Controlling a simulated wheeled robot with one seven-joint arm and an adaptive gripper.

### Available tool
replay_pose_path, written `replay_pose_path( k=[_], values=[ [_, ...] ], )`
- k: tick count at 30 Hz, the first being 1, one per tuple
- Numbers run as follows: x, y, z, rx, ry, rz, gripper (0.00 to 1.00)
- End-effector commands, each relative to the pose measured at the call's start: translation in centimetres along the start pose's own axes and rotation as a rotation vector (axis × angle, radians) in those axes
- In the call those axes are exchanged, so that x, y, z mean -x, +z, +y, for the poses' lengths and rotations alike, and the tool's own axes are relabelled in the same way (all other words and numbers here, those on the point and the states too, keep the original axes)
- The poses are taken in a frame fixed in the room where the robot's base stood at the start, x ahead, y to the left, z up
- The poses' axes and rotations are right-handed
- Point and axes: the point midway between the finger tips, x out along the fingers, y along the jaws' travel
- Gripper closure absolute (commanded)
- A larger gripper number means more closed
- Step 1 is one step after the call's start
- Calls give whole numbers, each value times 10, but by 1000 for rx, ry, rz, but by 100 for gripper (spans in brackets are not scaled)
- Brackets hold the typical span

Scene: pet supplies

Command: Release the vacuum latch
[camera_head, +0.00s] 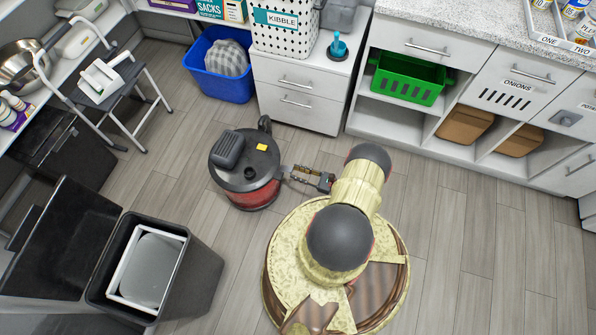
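The vacuum (246,186) is a round canister with a red body and a dark grey lid, standing on the floor left of my base. Its lid carries a raised black handle block, a dark round port and a small yellow patch (261,147). My gripper (290,172) reaches left from my arm at low height, with its fingertips at the vacuum's right side, by a small grey piece at the lid's edge. I cannot tell whether that piece is the latch, whether the fingertips touch it, or how far apart the fingers are.
An open dark bin (190,270) stands at the lower left, and a folding step stool (120,95) at the upper left. A blue crate (220,88) and a white drawer cabinet (300,95) stand behind the vacuum. Bare floor lies right of my base.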

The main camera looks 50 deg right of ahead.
Motion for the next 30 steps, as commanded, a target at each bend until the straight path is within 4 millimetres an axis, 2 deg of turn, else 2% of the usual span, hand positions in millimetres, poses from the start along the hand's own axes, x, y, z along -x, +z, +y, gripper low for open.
replay_pose_path(
  k=[3,14,20,30],
  values=[
    [0,0,0,-1,0,0,67],
    [5,0,0,0,-1,-1,67],
    [34,0,-1,1,-5,0,67],
    [98,0,0,1,-4,-1,67]
  ],
)
